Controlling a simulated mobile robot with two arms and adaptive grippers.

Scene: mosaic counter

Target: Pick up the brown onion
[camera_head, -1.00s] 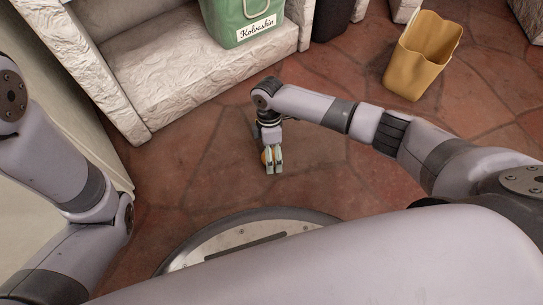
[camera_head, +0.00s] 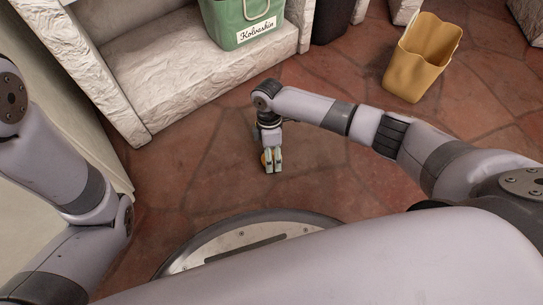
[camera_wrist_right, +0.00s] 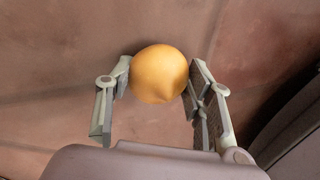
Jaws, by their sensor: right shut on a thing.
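The brown onion, round and yellow-orange, shows in the right wrist view (camera_wrist_right: 158,74) between the two fingers of my right gripper (camera_wrist_right: 160,82). The fingers are shut on it from both sides. In the head view my right gripper (camera_head: 272,163) points down low over the tiled floor and covers most of the onion (camera_head: 264,158); only a small orange part shows at its left side. I cannot tell whether the onion still touches the floor. My left arm comes in at the left edge, and its gripper is out of view.
A green container (camera_head: 243,20) with a white label stands on the pale stone ledge (camera_head: 175,88). A yellow open bin (camera_head: 422,62) stands at the upper right, beside a dark bin (camera_head: 332,18). The reddish stone floor (camera_head: 350,190) around my right gripper is clear.

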